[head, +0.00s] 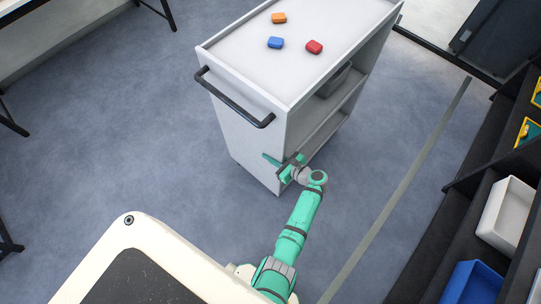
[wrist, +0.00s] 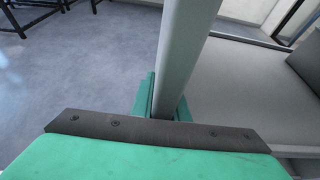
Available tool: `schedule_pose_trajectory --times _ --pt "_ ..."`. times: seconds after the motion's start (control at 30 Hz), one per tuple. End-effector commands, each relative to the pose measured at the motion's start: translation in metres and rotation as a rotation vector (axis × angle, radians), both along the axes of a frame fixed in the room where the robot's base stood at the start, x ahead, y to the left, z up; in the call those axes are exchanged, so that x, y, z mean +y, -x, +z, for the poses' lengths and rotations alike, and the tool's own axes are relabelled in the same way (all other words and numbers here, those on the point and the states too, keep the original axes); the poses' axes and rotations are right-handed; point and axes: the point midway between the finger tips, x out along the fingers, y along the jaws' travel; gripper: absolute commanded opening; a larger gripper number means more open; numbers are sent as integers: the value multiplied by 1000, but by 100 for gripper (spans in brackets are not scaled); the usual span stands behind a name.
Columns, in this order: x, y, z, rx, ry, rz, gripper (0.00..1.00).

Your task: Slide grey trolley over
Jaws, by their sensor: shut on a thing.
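The grey trolley (head: 252,134) stands upright on the floor in the head view, with a dark handle (head: 234,100) on its near end and open shelves on its right side. My gripper (head: 287,166) is at the trolley's near right corner, below the handle. In the wrist view my gripper (wrist: 167,108) is shut on the trolley's grey upright post (wrist: 184,50), which stands between the green fingers. A shelf of the trolley (wrist: 250,90) shows to the right of the post. The far side of the trolley is hidden.
An orange block (head: 279,18), a blue block (head: 275,42) and a red block (head: 314,47) lie on the trolley's top. A dark rack with a white bin (head: 507,212) and a blue bin (head: 474,284) stands at right. Floor left of the trolley is clear.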

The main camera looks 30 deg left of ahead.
Motion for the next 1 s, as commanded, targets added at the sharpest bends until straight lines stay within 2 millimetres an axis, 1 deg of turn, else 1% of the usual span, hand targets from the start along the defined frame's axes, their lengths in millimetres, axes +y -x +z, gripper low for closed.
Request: schedule_pose_trajectory --times 0.03,0.07,0.1,0.13,0.43,0.57,0.67,0.8,1.0 --pt "0 1 -1 2 1 0 0" --pt "0 1 -1 2 1 0 21" --pt "-1 1 -1 2 1 0 31" --pt "-1 1 -1 2 1 -1 36" --pt "-2 0 0 1 0 -3 36" --pt "-10 1 3 0 0 -4 36" --pt "-24 3 9 -1 -1 -5 36" --pt "-49 8 19 0 0 -5 36" --pt "-80 13 32 0 1 -5 36"
